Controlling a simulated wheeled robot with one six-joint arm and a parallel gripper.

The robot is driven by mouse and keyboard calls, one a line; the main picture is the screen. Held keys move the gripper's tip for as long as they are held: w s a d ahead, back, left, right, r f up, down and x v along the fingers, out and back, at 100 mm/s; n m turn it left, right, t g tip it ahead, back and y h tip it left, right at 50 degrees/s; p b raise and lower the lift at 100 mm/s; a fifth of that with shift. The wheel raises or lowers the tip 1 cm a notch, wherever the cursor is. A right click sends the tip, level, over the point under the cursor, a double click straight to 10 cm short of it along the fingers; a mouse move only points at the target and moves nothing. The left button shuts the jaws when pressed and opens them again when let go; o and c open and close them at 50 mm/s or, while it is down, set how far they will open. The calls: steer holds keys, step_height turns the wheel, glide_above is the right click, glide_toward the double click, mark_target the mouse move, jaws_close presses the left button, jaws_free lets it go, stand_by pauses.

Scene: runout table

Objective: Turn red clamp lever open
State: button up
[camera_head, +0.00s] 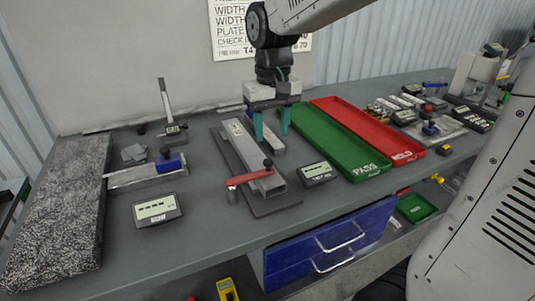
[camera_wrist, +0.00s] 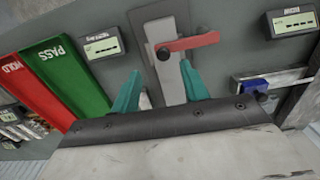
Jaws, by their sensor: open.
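The red clamp lever (camera_head: 247,178) lies across the near end of a light metal fixture bar (camera_head: 242,147) on a dark base plate (camera_head: 276,206). In the wrist view the red lever (camera_wrist: 190,44) shows beyond my fingertips, with a dark knob at its left end. My gripper (camera_head: 270,130) has two teal fingers pointing down, over the far part of the fixture. In the wrist view my gripper (camera_wrist: 160,82) is open and empty, its fingers apart from the lever. I cannot tell how high the fingertips are above the bar.
A green PASS tray (camera_head: 360,170) and a red HOLD tray (camera_head: 402,156) lie right of the fixture. Digital readouts stand on both sides, one (camera_head: 318,174) close by at right and one (camera_head: 157,209) at left. A blue-slide gauge (camera_head: 148,172) and granite slab (camera_head: 62,205) are farther left.

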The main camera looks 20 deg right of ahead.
mark_target(268, 160)
steer(key=shift+w+a+f, duration=0.1)
steer(key=shift+w+f, duration=0.15)
steer(key=shift+w, duration=0.25)
steer(key=shift+w+f, duration=0.1)
steer(key=shift+f, duration=0.25)
step_height(268, 160, down, 7)
steer(key=shift+a, duration=0.1)
jaws_close()
